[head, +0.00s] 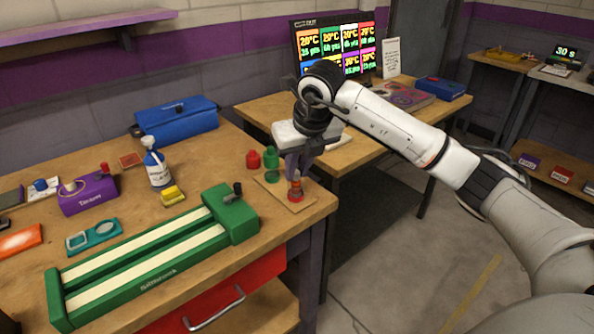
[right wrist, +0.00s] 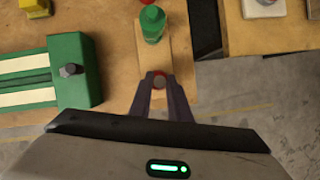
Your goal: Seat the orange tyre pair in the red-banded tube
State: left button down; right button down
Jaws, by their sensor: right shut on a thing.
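My right gripper (head: 296,174) points down over the wooden board at the bench's front right corner. It is shut on a small orange piece, which looks like the orange tyre pair (head: 295,179). Right below it is the red-banded tube (head: 296,196), upright on the board. The fingers hide much of both, and I cannot tell how deep the orange piece sits in the tube. In the right wrist view, a round dull red top (right wrist: 160,81) shows between the fingertips. My left gripper is not in view.
The green slot track (head: 150,270) lies to the left. The bench edge is close on the right.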

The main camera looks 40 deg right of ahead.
jog(key=shift+f, duration=0.35)
jog(key=shift+f, duration=0.1)
jog(key=c, duration=2.1)
grip_release()
jog(key=shift+f, duration=0.1)
jog(key=o, duration=0.4)
jog(key=shift+o, duration=0.2)
jog(key=shift+r, duration=0.4)
jog(key=v, duration=1.1)
jog(key=shift+s+r, duration=0.2)
jog(key=shift+r, duration=0.05)
